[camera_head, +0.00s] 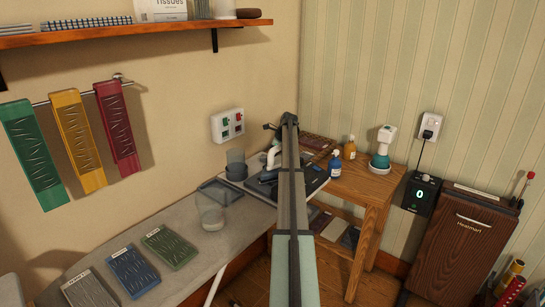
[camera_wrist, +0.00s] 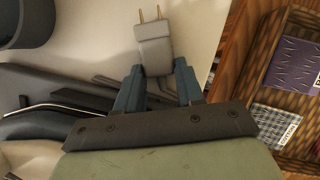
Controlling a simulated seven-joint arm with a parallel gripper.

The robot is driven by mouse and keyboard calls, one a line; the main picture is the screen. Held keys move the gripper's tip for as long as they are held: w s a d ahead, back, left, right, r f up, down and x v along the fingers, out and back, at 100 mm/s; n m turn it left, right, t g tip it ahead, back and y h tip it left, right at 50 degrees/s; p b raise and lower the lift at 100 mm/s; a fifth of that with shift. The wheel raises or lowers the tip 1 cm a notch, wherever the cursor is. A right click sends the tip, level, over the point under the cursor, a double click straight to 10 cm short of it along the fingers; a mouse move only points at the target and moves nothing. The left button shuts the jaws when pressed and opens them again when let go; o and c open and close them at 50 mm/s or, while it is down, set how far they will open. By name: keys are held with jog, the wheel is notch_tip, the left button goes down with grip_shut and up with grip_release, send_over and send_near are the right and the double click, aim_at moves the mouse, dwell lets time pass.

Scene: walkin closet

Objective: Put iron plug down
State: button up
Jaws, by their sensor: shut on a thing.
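The iron plug (camera_wrist: 153,48) is a light grey block with two brass prongs, which point to the top of the wrist view. My gripper (camera_wrist: 158,82) is shut on its lower end, one blue-grey finger on each side. The plug appears over a pale surface (camera_wrist: 90,48); I cannot tell whether it touches it. A dark iron (camera_wrist: 40,92) lies left of the gripper. In the head view the iron (camera_head: 268,172) sits at the far end of the pale board (camera_head: 120,235), partly behind my arm. The plug cannot be made out there.
A wall socket panel (camera_head: 227,125) is above the board. A clear cup (camera_head: 210,212) and a grey container (camera_head: 236,166) stand near the iron. A wooden side table (camera_head: 372,183) with bottles is on the right. Folded cloths (camera_head: 168,245) lie at the near end.

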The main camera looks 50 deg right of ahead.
jog(key=shift+f, duration=0.1)
jog(key=o, duration=1.1)
jog(key=shift+o, duration=0.2)
jog(key=v, duration=1.2)
